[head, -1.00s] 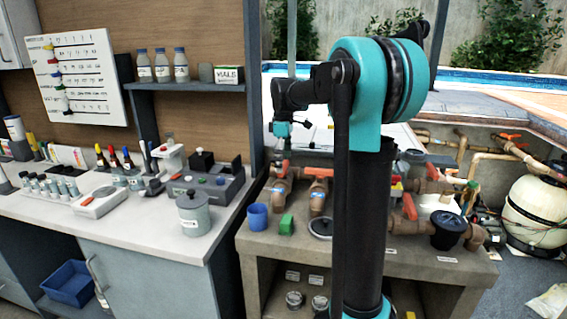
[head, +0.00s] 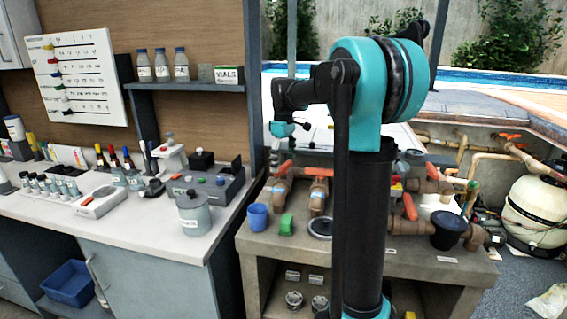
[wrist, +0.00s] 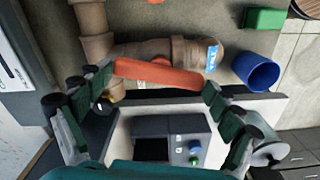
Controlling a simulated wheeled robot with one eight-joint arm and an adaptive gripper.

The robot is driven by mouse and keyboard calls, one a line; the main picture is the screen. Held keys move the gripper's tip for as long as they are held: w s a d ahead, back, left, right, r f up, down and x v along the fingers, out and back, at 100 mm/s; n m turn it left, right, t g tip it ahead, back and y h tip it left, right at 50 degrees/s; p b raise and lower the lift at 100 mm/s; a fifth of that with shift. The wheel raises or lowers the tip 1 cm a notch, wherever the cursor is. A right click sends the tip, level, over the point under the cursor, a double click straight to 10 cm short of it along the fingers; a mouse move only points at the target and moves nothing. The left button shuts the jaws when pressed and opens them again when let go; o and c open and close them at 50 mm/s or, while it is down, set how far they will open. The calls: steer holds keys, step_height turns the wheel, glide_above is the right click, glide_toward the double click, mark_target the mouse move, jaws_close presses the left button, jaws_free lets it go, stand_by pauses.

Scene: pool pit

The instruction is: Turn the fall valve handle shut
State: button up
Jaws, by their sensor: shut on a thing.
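In the wrist view, my gripper (wrist: 160,84) has its two dark green fingers at either end of an orange-red valve handle (wrist: 158,74), shut on it. In the head view, what looks like the same handle (head: 284,168) is tilted, at the left end of the bench beneath the teal wrist. The fingertips are too small to make out there.
A blue cup (head: 257,216) and a green block (head: 286,224) stand on the bench (head: 400,257) in front of the pipes. Other orange handles (head: 409,206) are further right. A counter (head: 140,226) with test gear is at left.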

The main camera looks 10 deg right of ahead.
mark_target(283, 165)
steer(key=m, duration=1.1)
steer(key=shift+m, duration=1.9)
steer(key=shift+c, duration=0.2)
steer(key=o, duration=0.9)
steer(key=shift+f, duration=0.1)
step_height(283, 165, up, 12)
